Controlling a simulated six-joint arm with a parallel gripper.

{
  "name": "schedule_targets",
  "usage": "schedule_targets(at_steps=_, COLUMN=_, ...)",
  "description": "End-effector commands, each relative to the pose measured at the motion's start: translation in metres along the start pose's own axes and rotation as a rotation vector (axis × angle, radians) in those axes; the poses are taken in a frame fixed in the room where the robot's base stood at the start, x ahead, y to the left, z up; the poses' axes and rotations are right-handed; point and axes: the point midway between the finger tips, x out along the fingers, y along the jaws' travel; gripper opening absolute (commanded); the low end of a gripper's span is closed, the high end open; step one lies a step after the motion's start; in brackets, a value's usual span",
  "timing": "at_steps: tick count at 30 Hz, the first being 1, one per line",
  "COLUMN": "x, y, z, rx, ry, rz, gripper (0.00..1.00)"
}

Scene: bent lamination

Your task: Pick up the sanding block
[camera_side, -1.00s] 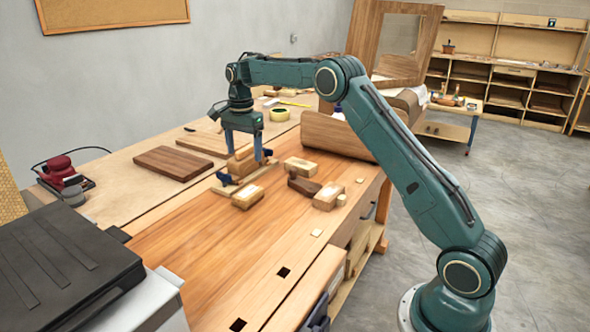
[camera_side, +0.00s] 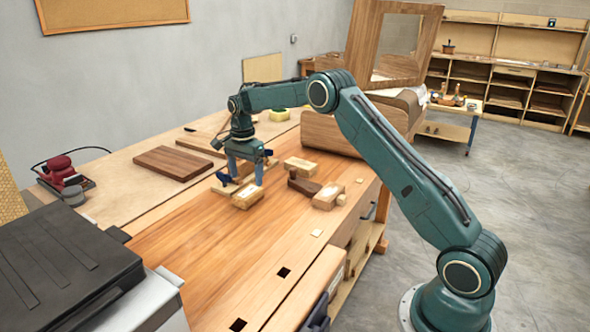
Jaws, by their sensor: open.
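Several small pale wooden blocks lie on the bench, and I cannot tell for certain which is the sanding block. One pale block (camera_side: 247,198) lies directly at my gripper (camera_side: 246,180). My gripper is open and points down, with its two grey-blue fingers around or just above the far side of that block; contact is not clear. A second pale block (camera_side: 300,166) lies to the right and farther back. A third (camera_side: 328,198) lies farther right, beside a dark wooden piece (camera_side: 303,184).
Blue clamps (camera_side: 225,180) and a wooden strip stand close behind the gripper, partly hidden by it. A dark board (camera_side: 173,162) lies to the left. A large curved wooden piece (camera_side: 330,135) stands at the back right. The front bench top (camera_side: 200,245) is clear.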

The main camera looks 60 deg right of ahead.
Motion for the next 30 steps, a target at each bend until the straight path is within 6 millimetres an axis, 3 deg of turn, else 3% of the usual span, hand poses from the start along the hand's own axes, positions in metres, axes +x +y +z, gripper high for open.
schedule_targets(at_steps=4, x=0.012, y=0.0, z=0.0, rx=0.0, ry=0.0, rz=0.001, gripper=0.76)
schedule_targets(at_steps=14, x=0.017, y=0.0, z=0.0, rx=0.0, ry=0.0, rz=0.0, gripper=0.76)
schedule_targets(at_steps=30, x=0.065, y=0.003, z=0.0, rx=0.0, ry=0.0, rz=0.0, gripper=0.76)
